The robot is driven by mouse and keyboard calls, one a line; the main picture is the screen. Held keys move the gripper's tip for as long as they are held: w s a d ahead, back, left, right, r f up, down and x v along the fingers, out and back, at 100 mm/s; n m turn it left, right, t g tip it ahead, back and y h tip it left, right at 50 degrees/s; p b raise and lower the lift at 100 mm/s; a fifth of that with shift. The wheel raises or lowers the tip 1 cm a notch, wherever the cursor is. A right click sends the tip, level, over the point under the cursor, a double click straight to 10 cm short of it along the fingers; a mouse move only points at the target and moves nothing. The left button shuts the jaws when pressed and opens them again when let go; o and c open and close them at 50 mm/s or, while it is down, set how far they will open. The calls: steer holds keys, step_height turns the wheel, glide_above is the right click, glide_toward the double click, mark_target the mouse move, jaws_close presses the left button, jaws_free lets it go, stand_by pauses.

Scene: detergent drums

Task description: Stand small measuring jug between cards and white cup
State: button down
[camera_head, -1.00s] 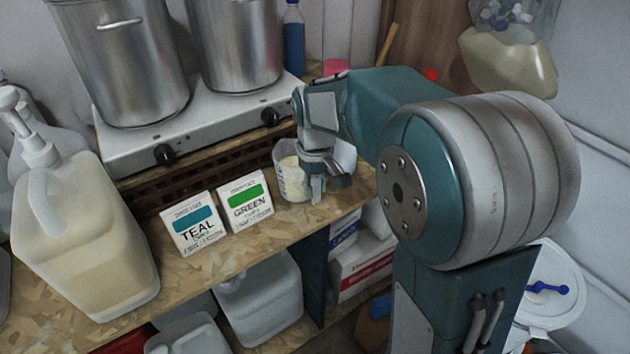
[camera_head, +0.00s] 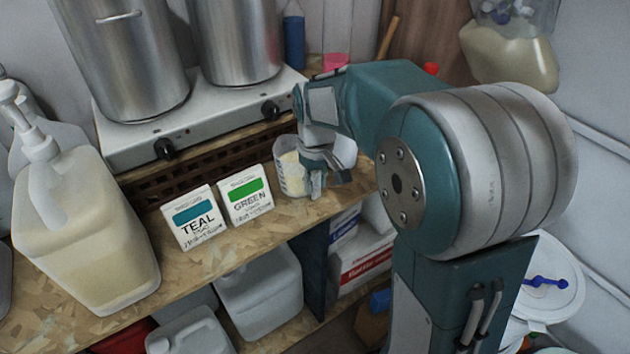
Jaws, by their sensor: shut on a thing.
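The small measuring jug (camera_head: 289,175) is clear, with pale contents, and stands upright at the right part of the wooden shelf. My gripper (camera_head: 316,188) is at its right side, shut on it; the exact finger contact is partly hidden. The TEAL card (camera_head: 195,220) and the GREEN card (camera_head: 246,197) stand side by side to the left of the jug. The white cup (camera_head: 345,150) is to the right, mostly hidden behind my gripper. The jug is between the GREEN card and the white cup.
A white hotplate (camera_head: 200,125) with two steel pots (camera_head: 125,65) stands behind. A large pump jug (camera_head: 85,230) of cream liquid stands at left. The shelf's front edge (camera_head: 200,282) is close before the cards. White canisters (camera_head: 262,295) sit below.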

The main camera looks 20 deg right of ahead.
steer(key=shift+s+f, duration=0.15)
steer(key=shift+f, duration=0.1)
steer(key=shift+c, duration=2)
jaws_free()
steer(key=r, duration=1.1)
steer(key=shift+w, duration=0.2)
steer(key=shift+r, duration=0.45)
steer(key=shift+s+r, duration=0.15)
steer(key=shift+s, duration=0.1)
steer(key=s+f+m+t, duration=0.1)
steer(key=s+f+t, duration=0.1)
steer(key=s, duration=0.8)
steer(key=s+f+m+t, duration=0.1)
steer(key=s+m+t, duration=0.1)
steer(key=s, duration=0.8)
steer(key=shift+s+f+m+t, duration=0.3)
steer(key=shift+f+t, duration=0.05)
steer(key=shift+t, duration=0.45)
